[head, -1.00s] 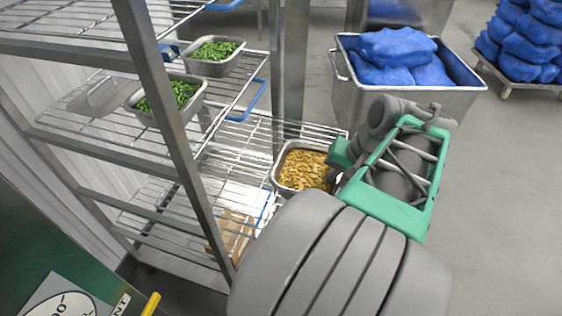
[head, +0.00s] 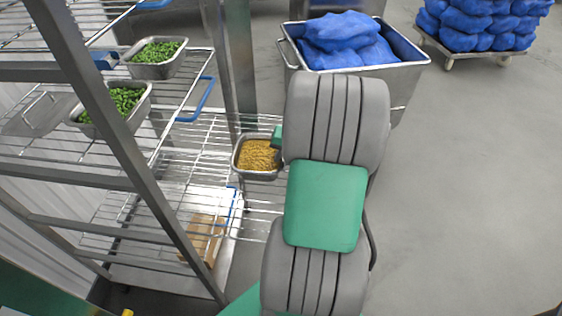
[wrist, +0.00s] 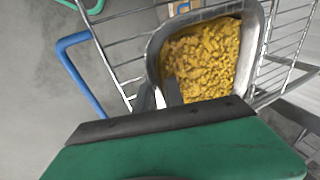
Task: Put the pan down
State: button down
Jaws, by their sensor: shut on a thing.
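A steel pan (head: 259,174) of yellow-brown rice-like food is over the wire shelf of the rack in the head view, left of my arm. In the wrist view the pan (wrist: 257,42) fills the upper middle, with wire shelving around and behind it. My gripper (wrist: 172,92) is shut on the near rim of the pan. In the head view my arm hides most of the gripper; only a green part shows at the pan's right edge. The pan looks about level. I cannot tell whether its bottom touches the wires.
The rack's upright post (head: 130,150) stands left of the pan. Two pans of green vegetables (head: 157,60) sit on the shelf above. A cardboard box (head: 203,238) lies below. A steel bin (head: 408,80) of blue bags stands behind my arm. The floor at right is clear.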

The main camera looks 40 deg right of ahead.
jog(key=shift+d+f, duration=0.1)
jog(key=shift+f, duration=0.05)
jog(key=c, duration=1.8)
grip_release()
jog(key=shift+f, duration=0.15)
jog(key=shift+c, duration=0.2)
jog(key=o, duration=0.4)
jog(key=v, duration=1.2)
jog(key=w+a+r+n, duration=0.15)
jog(key=a+n, duration=0.45)
jog(key=a, duration=1.2)
jog(key=s+a+f+n+h, duration=0.1)
jog(key=s+a+n, duration=0.3)
jog(key=a, duration=0.6)
jog(key=shift+s+f+g+p, duration=0.4)
jog(key=shift+s+p, duration=0.05)
jog(key=shift+s, duration=0.2)
